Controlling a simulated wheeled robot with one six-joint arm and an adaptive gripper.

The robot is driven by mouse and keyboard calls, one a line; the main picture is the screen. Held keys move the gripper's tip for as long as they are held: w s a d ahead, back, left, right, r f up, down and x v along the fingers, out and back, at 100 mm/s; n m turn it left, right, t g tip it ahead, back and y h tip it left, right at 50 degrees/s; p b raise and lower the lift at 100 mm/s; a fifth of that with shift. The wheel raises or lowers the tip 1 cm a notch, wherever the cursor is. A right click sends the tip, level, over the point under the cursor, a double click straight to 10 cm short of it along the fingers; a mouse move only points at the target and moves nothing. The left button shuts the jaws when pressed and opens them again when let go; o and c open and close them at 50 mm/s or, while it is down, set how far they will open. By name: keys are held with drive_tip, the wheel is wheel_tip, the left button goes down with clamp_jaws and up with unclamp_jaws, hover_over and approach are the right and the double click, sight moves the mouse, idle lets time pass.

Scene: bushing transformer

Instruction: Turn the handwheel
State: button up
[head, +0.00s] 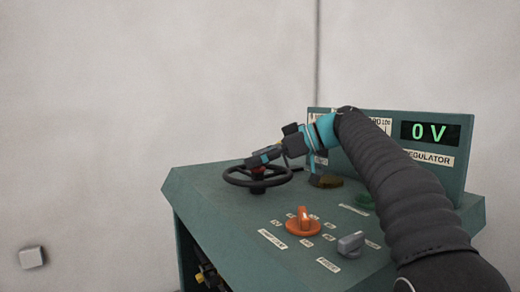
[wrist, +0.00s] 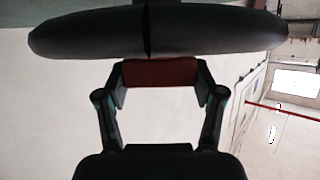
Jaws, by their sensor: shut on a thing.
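The black handwheel (head: 240,183) lies flat on the left part of the teal console top. My gripper (head: 256,164) reaches to it from the right, with its tip over the wheel's middle. A small red part (head: 259,171) shows there under the fingertips. In the wrist view, the fingers of my gripper (wrist: 160,80) are shut on this red part (wrist: 160,70), one at each side. A dark bar, seemingly part of the handwheel (wrist: 215,32), crosses the top of that view. The exact contact is partly hidden.
A raised back panel has a display (head: 430,132) reading 0 V. A grey box (head: 31,258) is on the wall at left. Space left of the console looks clear.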

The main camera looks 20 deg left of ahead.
drive_tip(key=shift+a+n+g+p, duration=0.1)
drive_tip(key=shift+n+g+p, duration=0.2)
drive_tip(key=shift+n+g, duration=0.15)
drive_tip(key=o, duration=1.7)
drive_tip(key=shift+s, duration=0.1)
drive_tip(key=v, duration=1.2)
drive_tip(key=shift+r, duration=0.1)
